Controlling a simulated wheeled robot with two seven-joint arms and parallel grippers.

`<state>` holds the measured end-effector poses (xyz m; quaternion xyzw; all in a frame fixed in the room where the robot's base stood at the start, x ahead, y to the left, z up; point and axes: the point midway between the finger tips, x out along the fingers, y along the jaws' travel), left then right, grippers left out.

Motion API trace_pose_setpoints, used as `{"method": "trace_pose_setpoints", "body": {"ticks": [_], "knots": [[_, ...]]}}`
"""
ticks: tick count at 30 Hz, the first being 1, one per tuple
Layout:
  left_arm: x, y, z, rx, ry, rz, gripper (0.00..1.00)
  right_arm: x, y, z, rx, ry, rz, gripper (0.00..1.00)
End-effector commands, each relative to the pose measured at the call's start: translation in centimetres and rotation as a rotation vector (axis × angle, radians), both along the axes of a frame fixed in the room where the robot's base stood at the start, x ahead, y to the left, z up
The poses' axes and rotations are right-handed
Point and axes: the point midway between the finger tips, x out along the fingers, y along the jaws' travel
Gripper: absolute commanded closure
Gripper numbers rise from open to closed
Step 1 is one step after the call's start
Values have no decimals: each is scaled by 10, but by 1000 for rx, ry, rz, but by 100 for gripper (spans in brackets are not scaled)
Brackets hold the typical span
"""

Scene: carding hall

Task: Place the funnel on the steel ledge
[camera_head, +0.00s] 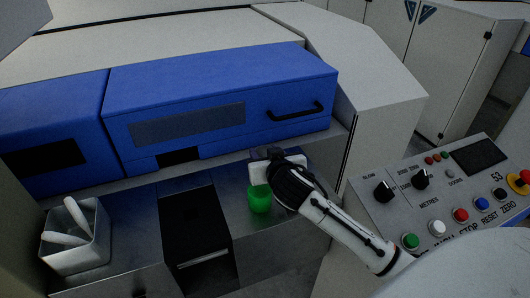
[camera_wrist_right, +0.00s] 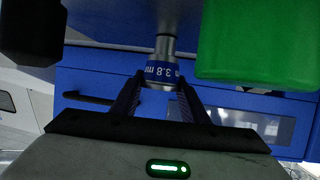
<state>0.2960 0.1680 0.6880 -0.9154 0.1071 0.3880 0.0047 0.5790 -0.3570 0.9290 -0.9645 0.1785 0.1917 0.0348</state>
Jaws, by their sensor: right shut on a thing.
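My right gripper (camera_head: 262,168) is in front of the blue machine cover, above the steel ledge (camera_head: 232,188). In the wrist view its fingers (camera_wrist_right: 160,88) are shut on the funnel (camera_wrist_right: 163,72), a small metal piece with a blue band marked "3.8 m…". In that view the funnel's narrow end points to the grey surface at the top; I cannot tell whether it touches. In the head view the gripper and wrist mostly hide the funnel. A green cup-like thing (camera_head: 260,201) stands just left of my right wrist; it looms large in the wrist view (camera_wrist_right: 255,45). My left gripper is not in view.
A steel container (camera_head: 80,258) with white rolls stands at the left. A black panel (camera_head: 195,222) lies between it and the green thing. The blue cover (camera_head: 220,95) with a black handle (camera_head: 296,112) rises behind. A control panel (camera_head: 440,205) is at the right. A black thing shows in the wrist view (camera_wrist_right: 32,30).

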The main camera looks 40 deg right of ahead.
Motion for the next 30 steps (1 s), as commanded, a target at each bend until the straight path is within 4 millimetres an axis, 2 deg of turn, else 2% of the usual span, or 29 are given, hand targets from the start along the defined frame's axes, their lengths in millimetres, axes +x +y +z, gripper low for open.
{"method": "trace_pose_setpoints", "body": {"ticks": [5,6,9,20,26,30], "knots": [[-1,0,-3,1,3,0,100,0,0,-2,1,-1,1,86],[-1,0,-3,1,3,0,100,0,0,-3,1,0,1,58],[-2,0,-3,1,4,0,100,0,0,-3,1,0,0,41],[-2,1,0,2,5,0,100,0,0,3,0,-1,0,41],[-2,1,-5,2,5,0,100,-24,10,10,4,0,1,41],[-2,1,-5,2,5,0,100,-52,21,22,5,0,1,41]]}}
